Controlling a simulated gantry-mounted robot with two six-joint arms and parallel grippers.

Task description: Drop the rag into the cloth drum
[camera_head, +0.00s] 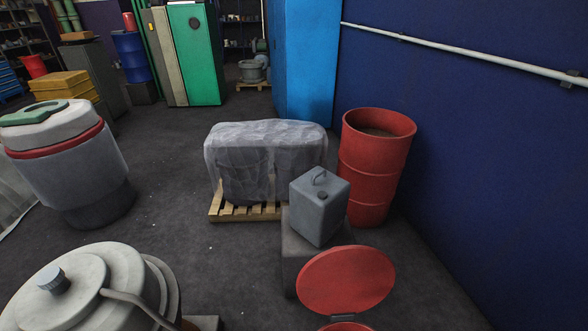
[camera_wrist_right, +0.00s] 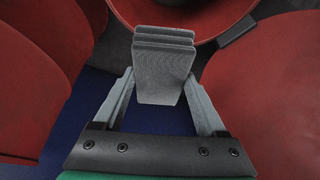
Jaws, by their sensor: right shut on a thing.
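In the right wrist view my right gripper (camera_wrist_right: 160,88) is shut on a grey folded rag (camera_wrist_right: 164,62), which stands out beyond the fingertips in several layers. Red curved surfaces surround it, and a red rim (camera_wrist_right: 205,37) with a grey area inside lies just past the rag. I cannot tell how high the rag is above it. In the head view a small red drum (camera_head: 345,326) with a raised round red lid (camera_head: 346,279) is cut off by the bottom edge; it looks like the cloth drum. My left gripper is in neither view.
A taller open red barrel (camera_head: 375,165) stands by the blue wall. A grey jerrycan (camera_head: 320,208) sits on a dark block (camera_head: 300,255) beside the raised lid. A wrapped load on a pallet (camera_head: 245,212) is behind. Grey vessels (camera_head: 90,285) stand left, with clear floor between.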

